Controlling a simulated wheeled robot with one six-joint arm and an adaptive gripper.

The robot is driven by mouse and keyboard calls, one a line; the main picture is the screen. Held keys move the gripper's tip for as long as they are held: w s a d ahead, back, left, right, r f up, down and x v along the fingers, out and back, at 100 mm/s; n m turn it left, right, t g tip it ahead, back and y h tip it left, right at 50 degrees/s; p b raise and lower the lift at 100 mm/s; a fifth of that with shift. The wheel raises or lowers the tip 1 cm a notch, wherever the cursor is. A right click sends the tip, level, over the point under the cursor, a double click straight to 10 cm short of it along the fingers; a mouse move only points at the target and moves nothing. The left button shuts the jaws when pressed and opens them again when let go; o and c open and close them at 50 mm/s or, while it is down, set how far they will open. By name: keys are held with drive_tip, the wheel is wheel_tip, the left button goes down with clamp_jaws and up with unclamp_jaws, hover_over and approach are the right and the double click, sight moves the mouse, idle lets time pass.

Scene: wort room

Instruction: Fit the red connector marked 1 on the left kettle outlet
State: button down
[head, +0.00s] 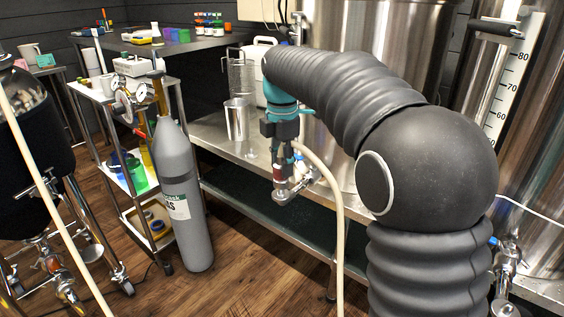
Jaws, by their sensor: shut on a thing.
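My gripper (280,160) points down in front of the left kettle (345,45), a large steel vessel on the steel bench. It is shut on the red connector (278,173), of which only a small red part shows between and below the fingers. The mark 1 cannot be read. A pale hose (334,190) arcs from beside the gripper to the right and down to the floor. The left kettle outlet (285,195), a steel fitting, shows right under the connector. Whether the two touch or are seated cannot be told from this view.
A steel cup (236,120) and a white jug (258,58) stand on the bench (210,128) left of the kettle. A grey gas cylinder (186,205) stands in front of a trolley (110,97) at left. A vessel with a scale (513,90) stands at right.

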drive_tip(key=shift+f+b, duration=0.7)
drive_tip(key=shift+f, duration=0.55)
drive_tip(key=c, duration=0.6)
unclamp_jaws()
drive_tip(key=shift+c, duration=0.2)
drive_tip(key=shift+r, duration=0.15)
